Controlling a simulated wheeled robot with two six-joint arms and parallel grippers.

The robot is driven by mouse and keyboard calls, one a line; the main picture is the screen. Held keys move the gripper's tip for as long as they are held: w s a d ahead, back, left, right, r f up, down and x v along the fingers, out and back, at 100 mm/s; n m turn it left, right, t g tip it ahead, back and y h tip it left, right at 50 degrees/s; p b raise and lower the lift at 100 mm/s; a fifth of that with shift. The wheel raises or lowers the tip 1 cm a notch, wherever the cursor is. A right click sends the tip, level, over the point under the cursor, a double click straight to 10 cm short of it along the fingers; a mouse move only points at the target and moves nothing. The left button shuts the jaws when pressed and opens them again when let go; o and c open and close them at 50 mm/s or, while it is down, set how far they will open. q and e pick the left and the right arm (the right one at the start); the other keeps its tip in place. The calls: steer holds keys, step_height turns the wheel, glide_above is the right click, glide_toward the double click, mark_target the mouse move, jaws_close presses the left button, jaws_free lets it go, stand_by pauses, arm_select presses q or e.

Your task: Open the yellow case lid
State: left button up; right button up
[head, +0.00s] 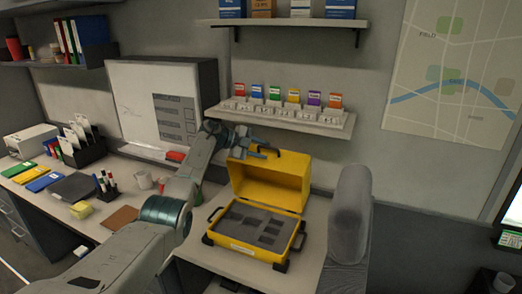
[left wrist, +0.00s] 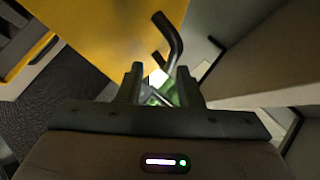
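The yellow case (head: 258,243) sits on the desk with its lid (head: 270,180) raised upright at the back. Grey foam with dark cutouts fills the base. My left gripper (head: 262,150) is at the lid's top edge, toward its left side. In the left wrist view its two fingers (left wrist: 160,86) stand apart with nothing gripped between them. The yellow lid (left wrist: 95,35) fills the upper left there, and a dark bent handle (left wrist: 174,42) shows just beyond the fingertips. I cannot tell whether the fingers touch the lid. My right gripper is not in view.
A grey rounded padded shape (head: 349,215) stands close right of the case. A shelf with colored cards (head: 290,117) hangs above the lid.

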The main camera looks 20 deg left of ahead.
arm_select(q)
steer(key=shift+s+a+r+b, duration=0.1)
steer(key=shift+s+a+b, duration=0.2)
steer(key=shift+a, duration=0.15)
steer(key=b+v, duration=0.3)
steer(key=v, duration=0.6)
steer(key=shift+s+a+r, duration=0.2)
steer(key=shift+a+r, duration=0.05)
steer(key=shift+r, duration=0.05)
steer(key=shift+c, duration=0.3)
